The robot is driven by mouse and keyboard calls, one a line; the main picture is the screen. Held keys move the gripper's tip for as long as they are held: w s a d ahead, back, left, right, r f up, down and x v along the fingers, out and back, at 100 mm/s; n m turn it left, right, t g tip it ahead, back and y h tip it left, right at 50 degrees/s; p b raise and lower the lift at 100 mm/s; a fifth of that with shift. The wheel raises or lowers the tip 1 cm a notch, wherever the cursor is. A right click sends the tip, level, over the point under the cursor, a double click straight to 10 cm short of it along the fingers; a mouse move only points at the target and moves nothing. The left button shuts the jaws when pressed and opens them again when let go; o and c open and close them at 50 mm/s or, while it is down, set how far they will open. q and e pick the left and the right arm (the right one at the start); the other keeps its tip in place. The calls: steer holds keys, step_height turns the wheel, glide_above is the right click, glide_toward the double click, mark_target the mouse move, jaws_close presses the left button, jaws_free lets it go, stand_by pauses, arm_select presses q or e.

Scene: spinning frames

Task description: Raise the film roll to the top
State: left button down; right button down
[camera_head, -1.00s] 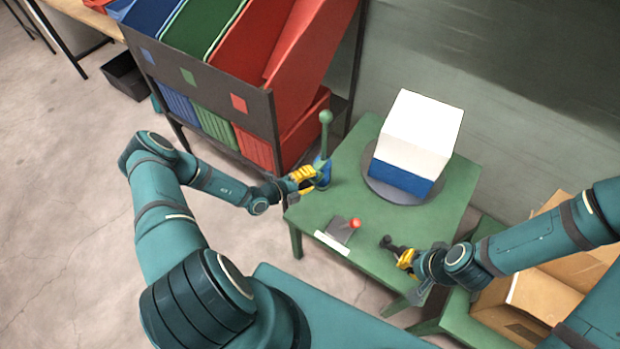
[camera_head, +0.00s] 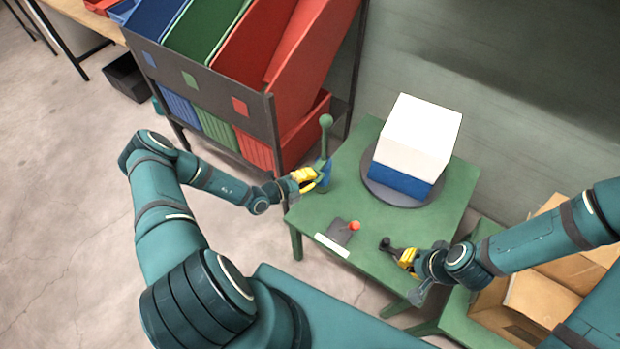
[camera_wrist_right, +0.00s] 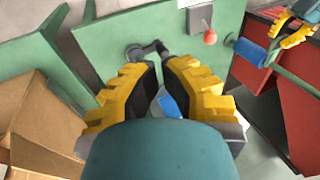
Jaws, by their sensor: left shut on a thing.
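The blue film roll (camera_head: 324,175) is around the upright green post (camera_head: 326,146) at the table's left corner, below the post's round top knob. My left gripper (camera_head: 318,179) is shut on the roll from the left and hides part of it. The roll also shows in the right wrist view (camera_wrist_right: 249,52). A white box (camera_head: 421,132) with a blue band (camera_head: 400,180) around its lower part stands on a round grey turntable (camera_head: 384,199). My right gripper (camera_head: 398,251) is open, its fingertips close to a dark crank (camera_head: 386,242); contact is unclear.
The green table (camera_head: 345,200) also carries a grey plate (camera_head: 337,233) with a red-knobbed lever (camera_head: 355,226). A rack of coloured bins (camera_head: 240,80) stands behind the left arm. An open cardboard box (camera_head: 540,290) is at the lower right.

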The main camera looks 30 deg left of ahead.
arm_select(q)
step_height(320, 180, up, 12)
steer(key=p, duration=0.8)
steer(key=shift+w, duration=0.25)
steer(key=c, duration=1)
jaws_free()
steer(key=shift+d, duration=0.1)
steer(key=shift+s+f, duration=0.1)
steer(key=shift+f, duration=0.05)
steer(key=v, duration=1.2)
